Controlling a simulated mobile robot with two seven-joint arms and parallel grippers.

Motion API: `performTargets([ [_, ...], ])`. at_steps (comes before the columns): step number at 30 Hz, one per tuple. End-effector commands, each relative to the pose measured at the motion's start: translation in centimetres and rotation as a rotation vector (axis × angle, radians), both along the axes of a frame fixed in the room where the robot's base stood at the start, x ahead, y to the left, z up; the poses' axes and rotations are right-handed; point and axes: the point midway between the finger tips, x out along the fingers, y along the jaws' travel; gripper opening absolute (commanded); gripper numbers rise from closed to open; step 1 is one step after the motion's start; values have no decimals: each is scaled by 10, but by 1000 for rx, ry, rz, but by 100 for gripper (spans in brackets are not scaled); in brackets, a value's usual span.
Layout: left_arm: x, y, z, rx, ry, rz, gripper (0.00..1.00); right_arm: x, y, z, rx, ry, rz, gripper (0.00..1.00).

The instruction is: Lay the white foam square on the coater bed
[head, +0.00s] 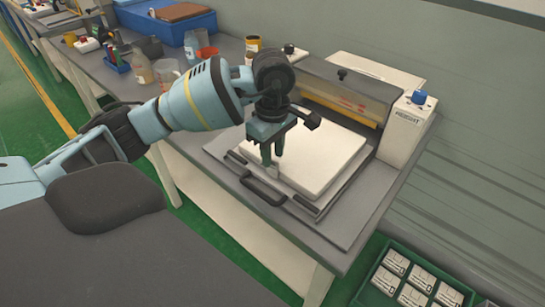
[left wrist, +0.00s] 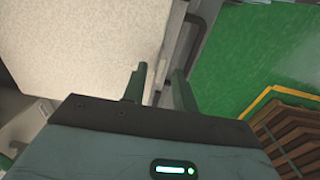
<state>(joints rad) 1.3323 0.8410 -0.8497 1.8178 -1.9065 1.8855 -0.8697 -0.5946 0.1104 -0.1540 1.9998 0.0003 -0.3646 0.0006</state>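The white foam square (head: 318,160) lies flat on the bed (head: 352,181) of the coater (head: 345,90), in front of its roller housing. It also fills the upper left of the left wrist view (left wrist: 80,50). My left gripper (head: 270,160) points down at the foam's near left edge, close to the black handle (head: 262,189) of the bed. In the left wrist view its two fingers (left wrist: 158,85) stand apart with a gap between them, beside the foam's edge. Whether a finger touches the foam is unclear. My right gripper is not in view.
A blue bin (head: 172,20), jars (head: 143,68) and beakers (head: 166,72) stand on the bench (head: 110,75) at the back left. A green crate (head: 372,270) with several labelled boxes is at the lower right. The green floor is clear at the lower left of the bench.

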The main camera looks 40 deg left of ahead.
Motion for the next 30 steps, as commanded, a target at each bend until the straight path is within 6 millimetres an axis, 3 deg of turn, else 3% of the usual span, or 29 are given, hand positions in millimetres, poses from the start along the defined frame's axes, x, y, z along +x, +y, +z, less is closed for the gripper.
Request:
performTargets([
  [6, 1, 0, 47, 1, -4, -1, 29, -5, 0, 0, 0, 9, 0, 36],
  [13, 0, 0, 86, 1, -5, -1, 29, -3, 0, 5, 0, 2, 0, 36],
  [19, 0, 0, 96, 1, -1, 0, 29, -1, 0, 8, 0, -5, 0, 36],
  [30, 0, 0, 96, 0, 1, 0, 29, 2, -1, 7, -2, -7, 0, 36],
])
